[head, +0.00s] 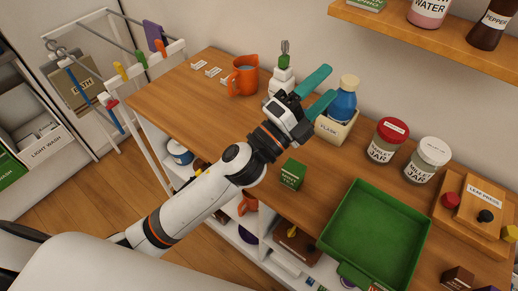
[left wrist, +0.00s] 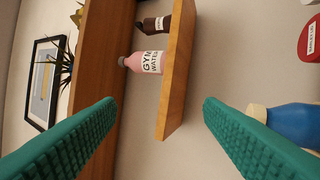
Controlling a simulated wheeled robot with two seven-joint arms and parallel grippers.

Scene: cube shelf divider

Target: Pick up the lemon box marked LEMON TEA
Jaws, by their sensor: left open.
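I see no box that I can read as LEMON TEA in either view. A small dark green box (head: 292,174) with a pale label stands on the wooden counter; its label is too small to read surely. My left gripper (head: 332,81) is open and empty, above the counter beside the blue bottle and the white bottle. In the left wrist view its two teal fingers (left wrist: 160,103) are wide apart, with nothing between them but the far wall and shelf. My right gripper is not in view.
A green tray (head: 352,250) lies at the counter's front. A wall shelf (head: 430,38) holds the pink bottle (left wrist: 145,62). The counter's left part is mostly clear.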

